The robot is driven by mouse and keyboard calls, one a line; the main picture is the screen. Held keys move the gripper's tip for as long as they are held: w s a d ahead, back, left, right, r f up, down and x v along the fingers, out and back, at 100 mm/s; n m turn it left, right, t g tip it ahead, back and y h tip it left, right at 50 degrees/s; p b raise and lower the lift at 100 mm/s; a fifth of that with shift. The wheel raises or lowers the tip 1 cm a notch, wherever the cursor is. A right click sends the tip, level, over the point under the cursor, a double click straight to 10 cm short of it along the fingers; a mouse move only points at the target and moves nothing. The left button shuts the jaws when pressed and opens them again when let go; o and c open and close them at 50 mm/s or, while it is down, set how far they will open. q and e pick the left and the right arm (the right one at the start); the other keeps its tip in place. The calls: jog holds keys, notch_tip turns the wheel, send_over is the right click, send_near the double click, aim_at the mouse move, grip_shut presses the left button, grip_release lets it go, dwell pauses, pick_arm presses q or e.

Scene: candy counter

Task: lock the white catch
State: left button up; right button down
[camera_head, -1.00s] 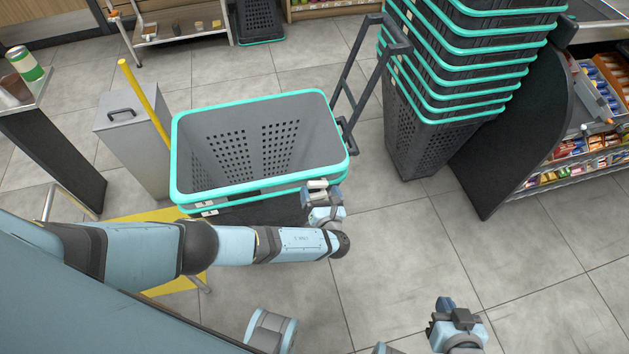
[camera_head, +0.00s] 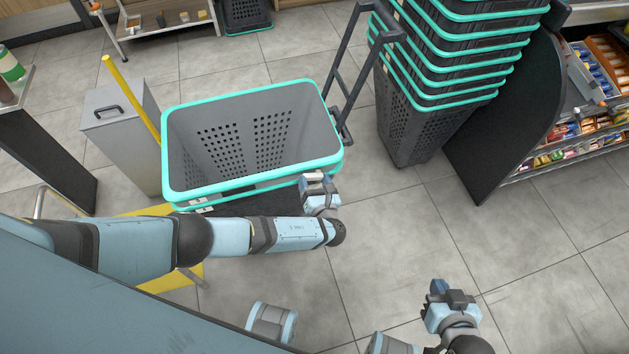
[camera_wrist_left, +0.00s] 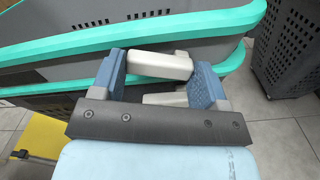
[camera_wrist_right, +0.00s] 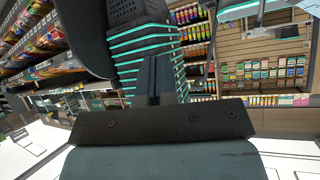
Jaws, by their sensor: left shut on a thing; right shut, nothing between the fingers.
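The white catch (camera_wrist_left: 160,65) is a small pale block at the teal rim of the grey basket (camera_head: 250,148). It also shows at the basket's near right corner in the head view (camera_head: 313,178). My left gripper (camera_head: 319,190) is shut on it, with one blue finger at each end of the block in the left wrist view (camera_wrist_left: 160,78). A second pale piece (camera_wrist_left: 165,99) shows just below, between the fingers. I cannot tell whether the catch is locked. My right gripper (camera_head: 450,294) is shut and empty over the floor, away from the basket.
The basket has a dark pull handle (camera_head: 345,75). A tall stack of teal-rimmed baskets (camera_head: 425,120) and a candy shelf (camera_head: 580,130) stand to the right. A grey bin (camera_head: 120,140) and yellow pole (camera_head: 130,95) stand left. The floor at front right is clear.

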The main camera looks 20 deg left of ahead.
pick_arm(q)
jog(key=n, duration=0.1)
jog(key=f+n+b, duration=0.1)
jog(key=n, duration=0.1)
jog(key=shift+a, duration=0.1)
jog(key=shift+r+n+b, duration=0.15)
jog(key=shift+n+b, duration=0.15)
jog(key=shift+n, duration=0.2)
jog(key=o, duration=0.9)
jog(key=shift+o, duration=0.2)
